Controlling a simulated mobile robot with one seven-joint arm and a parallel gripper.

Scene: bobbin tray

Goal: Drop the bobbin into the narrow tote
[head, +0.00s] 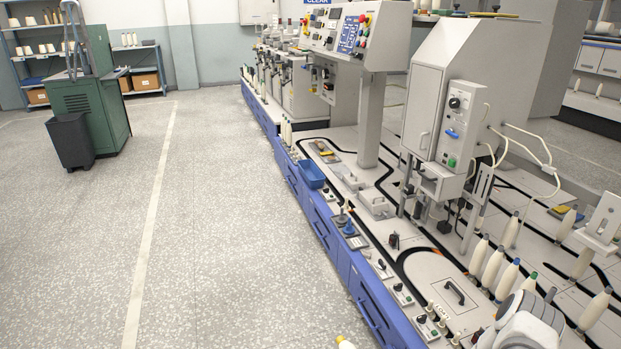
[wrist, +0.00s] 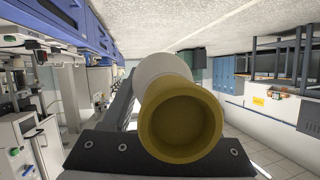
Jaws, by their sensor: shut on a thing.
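My gripper (wrist: 150,112) is shut on a bobbin (wrist: 181,124), which fills the middle of the wrist view. The bobbin has a hollow yellow base facing the camera and a white body behind it. A small white and yellow tip (head: 345,343) at the bottom edge of the head view looks like the same bobbin; the rest is cut off. A narrow dark grey tote (head: 71,141) stands on the floor at the left of the head view, well away from the bobbin. Its inside is mostly hidden.
A green machine (head: 88,105) stands right beside the tote. The long winding machine with blue panels (head: 340,249) fills the right side, with several upright bobbins and a small blue bin (head: 311,174). Open speckled floor (head: 218,212) lies between. Shelves (head: 140,68) stand at the back left.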

